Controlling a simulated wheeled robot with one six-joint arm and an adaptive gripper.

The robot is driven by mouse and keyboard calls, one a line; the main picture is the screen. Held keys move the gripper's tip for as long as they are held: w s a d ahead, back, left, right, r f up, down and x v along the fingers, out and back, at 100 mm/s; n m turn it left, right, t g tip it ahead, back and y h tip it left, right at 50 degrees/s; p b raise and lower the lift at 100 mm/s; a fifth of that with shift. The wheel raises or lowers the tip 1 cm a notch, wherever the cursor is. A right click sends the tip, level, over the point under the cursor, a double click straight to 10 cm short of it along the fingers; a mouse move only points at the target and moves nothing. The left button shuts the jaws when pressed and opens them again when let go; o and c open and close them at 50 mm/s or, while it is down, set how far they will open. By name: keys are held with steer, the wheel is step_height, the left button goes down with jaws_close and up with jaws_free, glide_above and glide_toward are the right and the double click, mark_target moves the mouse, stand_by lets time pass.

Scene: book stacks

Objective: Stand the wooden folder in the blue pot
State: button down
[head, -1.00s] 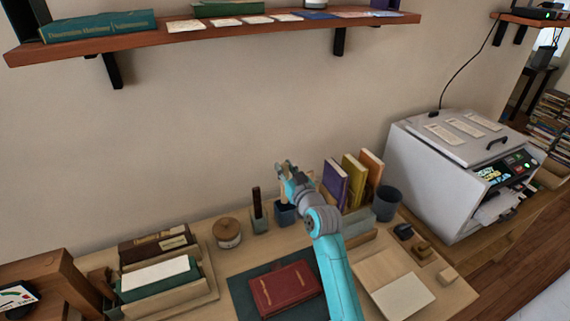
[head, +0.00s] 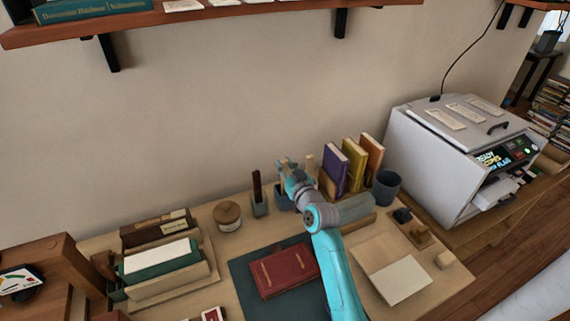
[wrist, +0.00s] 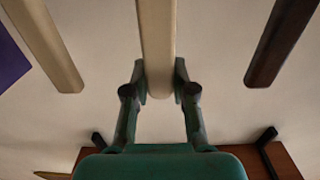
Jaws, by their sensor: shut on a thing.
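In the wrist view my gripper (wrist: 158,92) is shut on the wooden folder (wrist: 157,40), a pale flat stick with a rounded end. In the head view my gripper (head: 285,166) is above the blue pot (head: 281,201), and my arm comes in from the front right. The pot is partly covered by my wrist. The folder is hard to make out in the head view, and I cannot tell whether its lower end is inside the pot's rim.
A dark stick (head: 256,184) stands in a grey holder to the left; another pale stick (head: 310,163) stands to the right. Upright books (head: 337,170) and a dark cup (head: 386,187) are farther right. A round wooden tub (head: 228,215) and red book (head: 284,271) are nearby.

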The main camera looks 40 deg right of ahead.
steer(key=c, duration=0.9)
jaws_free()
steer(key=shift+s, duration=0.1)
steer(key=v, duration=1.1)
steer(key=shift+s+a, duration=0.2)
steer(key=shift+s, duration=0.15)
